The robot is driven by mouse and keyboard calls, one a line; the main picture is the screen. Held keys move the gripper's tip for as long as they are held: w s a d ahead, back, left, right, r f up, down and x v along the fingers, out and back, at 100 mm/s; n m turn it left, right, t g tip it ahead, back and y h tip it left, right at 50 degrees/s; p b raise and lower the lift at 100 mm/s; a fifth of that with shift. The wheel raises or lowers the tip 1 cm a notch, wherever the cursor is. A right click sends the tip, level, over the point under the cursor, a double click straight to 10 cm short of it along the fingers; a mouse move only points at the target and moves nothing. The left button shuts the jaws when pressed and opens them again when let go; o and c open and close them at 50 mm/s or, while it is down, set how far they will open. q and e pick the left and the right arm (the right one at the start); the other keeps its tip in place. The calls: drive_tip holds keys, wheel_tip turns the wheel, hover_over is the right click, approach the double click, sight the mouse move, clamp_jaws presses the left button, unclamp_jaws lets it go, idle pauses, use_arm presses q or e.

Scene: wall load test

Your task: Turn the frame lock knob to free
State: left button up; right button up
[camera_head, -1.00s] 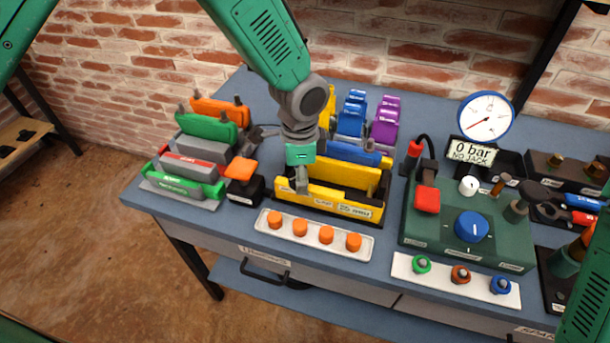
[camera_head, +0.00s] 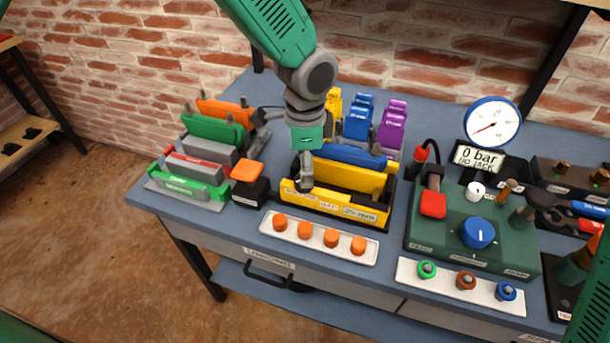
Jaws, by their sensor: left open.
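My left gripper (camera_head: 277,163) is open and points down. One finger is behind the knob and the other is to its right, by the yellow plates. It appears empty and apart from the knob. My right gripper is not in view.
A strip of orange buttons (camera_head: 318,237) lies in front of the tray. A green box with a blue dial (camera_head: 478,232) stands to the right, with a gauge (camera_head: 492,123) behind it reading near zero. Green and orange plates (camera_head: 212,127) stand behind the left frame.

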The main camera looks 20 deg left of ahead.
use_arm(q)
wheel_tip(320, 180, up, 8)
drive_tip(key=shift+a+f, duration=0.25)
drive_tip(key=shift+a, duration=0.05)
drive_tip(key=shift+s, duration=0.1)
